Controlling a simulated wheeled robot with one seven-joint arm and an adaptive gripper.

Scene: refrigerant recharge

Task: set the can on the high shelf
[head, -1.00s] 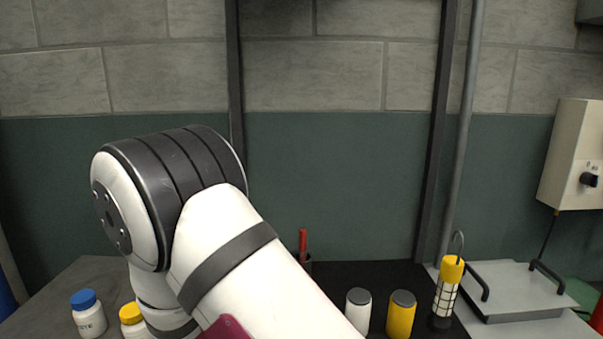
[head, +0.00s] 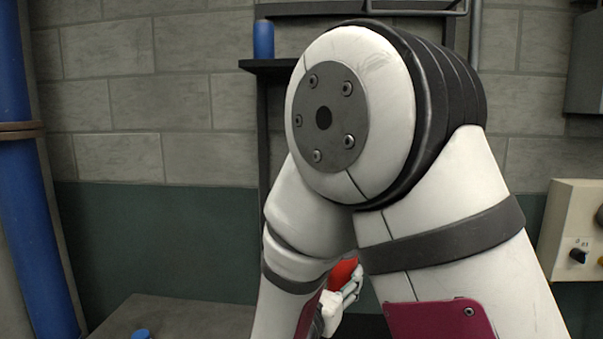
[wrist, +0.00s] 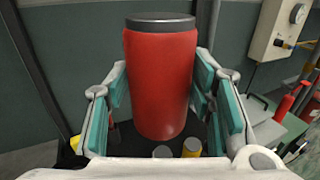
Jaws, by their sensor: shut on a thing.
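The can is a red cylinder with a dark grey lid, upright in the wrist view (wrist: 161,85). My gripper (wrist: 160,95) is shut on it, with teal-padded fingers on both sides. In the head view a small red part of the can (head: 342,273) shows at my gripper (head: 346,289), low behind my arm. A high dark shelf (head: 262,66) is on the wall in the head view. The can is apart from it and lower in the picture. My arm hides most of the shelf to the right.
A blue cylinder (head: 263,40) stands at the shelf's left end. A grey bench (head: 180,318) with a blue cap (head: 141,334) is below. A blue pipe (head: 35,190) runs up the left. A wall box (head: 575,235) is at the right. White and yellow containers (wrist: 191,147) stand below the can.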

